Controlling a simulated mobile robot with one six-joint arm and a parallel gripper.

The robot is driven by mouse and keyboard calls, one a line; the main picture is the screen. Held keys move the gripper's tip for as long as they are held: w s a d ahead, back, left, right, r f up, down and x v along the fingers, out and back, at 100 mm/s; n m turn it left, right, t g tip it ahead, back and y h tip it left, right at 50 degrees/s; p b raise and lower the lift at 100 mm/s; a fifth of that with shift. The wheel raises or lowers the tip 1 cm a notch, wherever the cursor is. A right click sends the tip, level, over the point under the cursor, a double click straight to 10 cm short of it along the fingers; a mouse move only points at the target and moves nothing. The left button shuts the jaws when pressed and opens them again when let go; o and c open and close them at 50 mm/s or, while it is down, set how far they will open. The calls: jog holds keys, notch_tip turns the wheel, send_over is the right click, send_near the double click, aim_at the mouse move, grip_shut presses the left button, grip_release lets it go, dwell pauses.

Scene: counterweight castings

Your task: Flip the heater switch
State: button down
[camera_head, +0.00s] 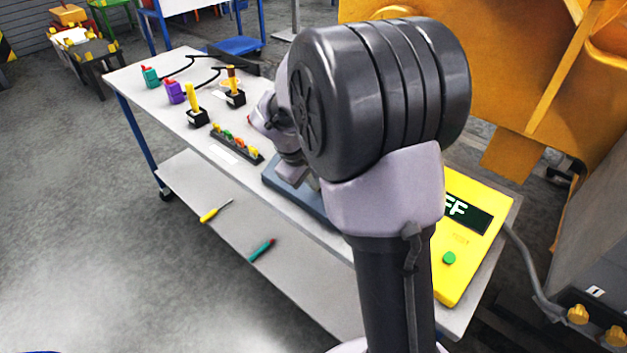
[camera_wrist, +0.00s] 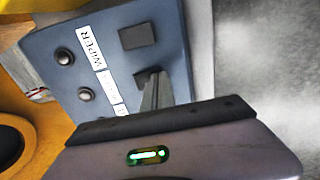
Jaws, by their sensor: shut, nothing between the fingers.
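A blue-grey switch panel (camera_wrist: 75,45) fills the left and middle of the wrist view. It carries a white label reading WIPER (camera_wrist: 92,47) with a black square switch (camera_wrist: 137,35) beside it. A second white label (camera_wrist: 107,85) is too small and partly covered to read. A second dark switch (camera_wrist: 142,76) lies beside it, partly hidden by my gripper (camera_wrist: 155,82). My gripper is shut and empty, its tips over or against this second switch; I cannot tell if they touch. In the head view the panel (camera_head: 285,187) on the bench is mostly behind my arm.
The panel stands on a long grey bench (camera_head: 140,85). Left along it are a rack of coloured plugs (camera_head: 237,146) and several coloured tools. A yellow box (camera_head: 460,262) with a display and green button stands at the right. A screwdriver (camera_head: 213,212) lies on the lower shelf.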

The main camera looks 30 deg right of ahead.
jog(key=shift+r+p, duration=0.75)
jog(key=shift+r, duration=0.1)
jog(key=s+a+f+p+v, duration=0.1)
jog(key=a+p+v, duration=0.2)
jog(key=v, duration=1)
jog(key=p, duration=0.3)
jog(key=shift+r, duration=0.1)
